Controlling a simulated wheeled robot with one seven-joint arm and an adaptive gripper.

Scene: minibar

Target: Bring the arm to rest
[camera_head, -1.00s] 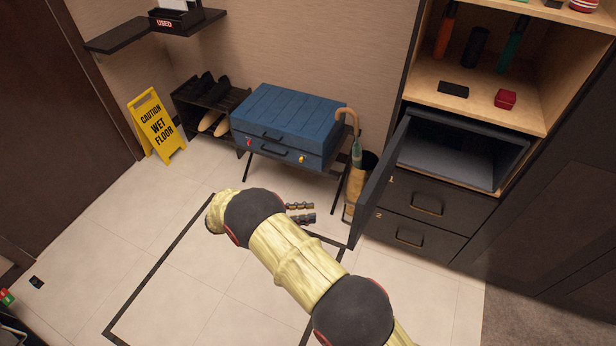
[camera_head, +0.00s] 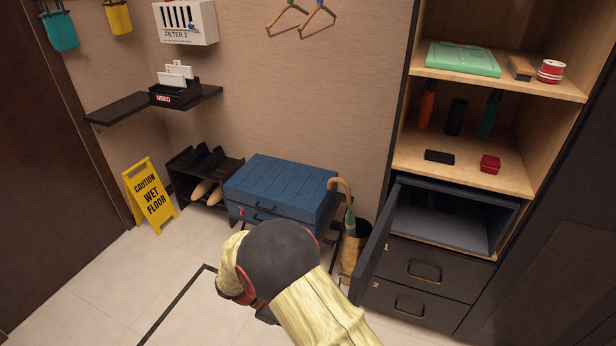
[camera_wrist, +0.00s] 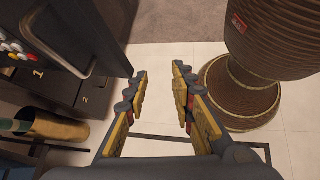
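My arm, in a yellow sleeve with dark joints, reaches into the head view from the bottom, in front of the blue case (camera_head: 282,187). The gripper's fingers are hidden in the head view. In the wrist view my gripper (camera_wrist: 160,75) shows two yellow and grey fingers spread apart, with nothing between them. Light floor tiles (camera_wrist: 160,62) show in the gap. The gripper is open and empty.
The compartment's dark door (camera_head: 372,252) stands open beside drawers (camera_head: 420,268). An umbrella stand (camera_head: 354,250) is left of it. A yellow wet-floor sign (camera_head: 150,195) stands at left. In the wrist view a brown ribbed object (camera_wrist: 275,40) is close at right. Floor at lower left is clear.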

